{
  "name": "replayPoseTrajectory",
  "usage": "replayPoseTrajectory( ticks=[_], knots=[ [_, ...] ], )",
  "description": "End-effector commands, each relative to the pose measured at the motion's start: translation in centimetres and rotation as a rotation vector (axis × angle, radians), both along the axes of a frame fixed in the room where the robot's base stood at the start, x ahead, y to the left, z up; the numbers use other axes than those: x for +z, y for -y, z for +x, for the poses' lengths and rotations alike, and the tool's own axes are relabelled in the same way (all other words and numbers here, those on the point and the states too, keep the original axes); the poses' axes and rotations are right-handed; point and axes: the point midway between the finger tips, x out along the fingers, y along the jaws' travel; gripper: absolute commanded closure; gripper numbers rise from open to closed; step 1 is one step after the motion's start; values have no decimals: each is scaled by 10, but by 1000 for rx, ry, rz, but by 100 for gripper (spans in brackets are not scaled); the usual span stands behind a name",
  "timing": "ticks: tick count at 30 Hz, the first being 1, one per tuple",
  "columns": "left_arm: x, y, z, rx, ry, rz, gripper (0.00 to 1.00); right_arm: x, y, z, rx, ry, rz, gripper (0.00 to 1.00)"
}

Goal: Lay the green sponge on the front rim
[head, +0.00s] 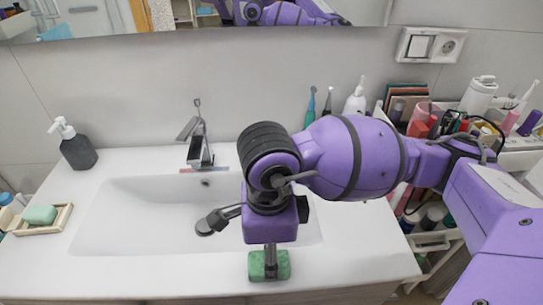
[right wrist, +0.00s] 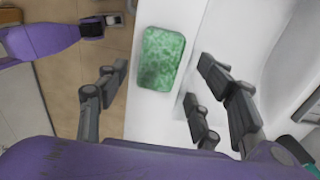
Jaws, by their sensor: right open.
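The green sponge (head: 283,265) appears to lie flat on the white front rim (head: 200,287) of the washbasin. In the right wrist view the sponge (right wrist: 162,57) is a mottled green rectangle on the white strip. My right gripper (head: 240,245) is open above the rim; in the head view one finger stands in front of the sponge and partly hides it. In the right wrist view the spread fingers of this gripper (right wrist: 163,66) are on either side of the sponge, with gaps. What seems to be my left gripper (right wrist: 93,27) shows at the top left, its fingers unclear.
The basin (head: 140,220) lies behind the rim, under the faucet (head: 197,140). A wooden dish (head: 62,219) with pale green soap and a dark soap dispenser (head: 77,150) stand left. A crowded cosmetics cart (head: 432,241) stands right. The rim left of the sponge is clear.

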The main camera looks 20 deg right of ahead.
Motion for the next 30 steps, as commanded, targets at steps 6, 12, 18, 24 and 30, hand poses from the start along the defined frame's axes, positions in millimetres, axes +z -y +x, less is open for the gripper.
replayPoseTrajectory(
  ticks=[6, 12, 18, 24, 30],
  knots=[
    [4, 2, 2, -1, 3, -3, 15, 47, -1, 1, 2, 7, 1, 39],
    [4, 3, 1, -4, -1, -4, 15, 69, 0, 1, 1, 4, 0, 39],
    [3, 2, -1, -5, -3, -4, 15, 72, 0, 0, 1, 2, -1, 39],
    [3, 2, -1, -5, -4, -4, 15, 72, 0, 0, 1, 2, -1, 39],
    [3, 2, -1, -4, -3, -3, 15, 72, 0, 0, 1, 1, 0, 39]
  ],
)
